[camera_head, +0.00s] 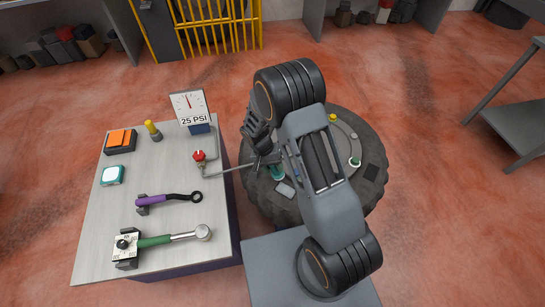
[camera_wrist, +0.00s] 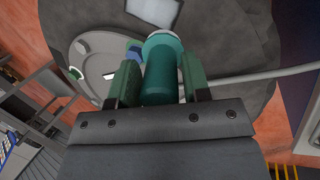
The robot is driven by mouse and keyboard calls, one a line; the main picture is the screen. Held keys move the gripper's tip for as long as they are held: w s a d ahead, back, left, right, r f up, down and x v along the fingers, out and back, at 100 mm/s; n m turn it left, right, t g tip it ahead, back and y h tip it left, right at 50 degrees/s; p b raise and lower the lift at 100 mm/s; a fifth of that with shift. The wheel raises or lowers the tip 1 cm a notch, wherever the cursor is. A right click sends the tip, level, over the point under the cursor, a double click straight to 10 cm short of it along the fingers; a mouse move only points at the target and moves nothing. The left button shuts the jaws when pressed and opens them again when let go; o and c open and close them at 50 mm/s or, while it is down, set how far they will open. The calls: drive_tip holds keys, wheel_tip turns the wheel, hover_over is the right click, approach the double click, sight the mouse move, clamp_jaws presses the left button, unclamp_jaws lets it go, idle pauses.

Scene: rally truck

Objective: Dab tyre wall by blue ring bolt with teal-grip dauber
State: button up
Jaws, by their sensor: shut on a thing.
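My gripper (camera_wrist: 160,88) is shut on the teal grip of the dauber (camera_wrist: 161,70), which lies between its two green fingers in the wrist view. The dauber's pale round end (camera_wrist: 163,37) points away from me, over the tyre wall (camera_wrist: 225,38). Whether it touches the rubber I cannot tell. The blue ring bolt (camera_wrist: 133,50) is on the grey rim, just left of the dauber's end and partly hidden. In the head view the big black tyre (camera_head: 258,192) lies flat, largely covered by my arm, and the teal dauber (camera_head: 278,173) shows at its left side.
A pale patch (camera_head: 286,190) lies on the tyre wall near the dauber, and a black patch (camera_head: 372,173) at right. The rim has a yellow bolt (camera_head: 333,117) and a green one (camera_head: 355,162). A hose (camera_head: 230,168) runs from the bench (camera_head: 95,235), holding tools and a gauge, to the tyre.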

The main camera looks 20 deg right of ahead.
drive_tip(key=shift+r+p, duration=1.25)
drive_tip(key=shift+r, duration=1)
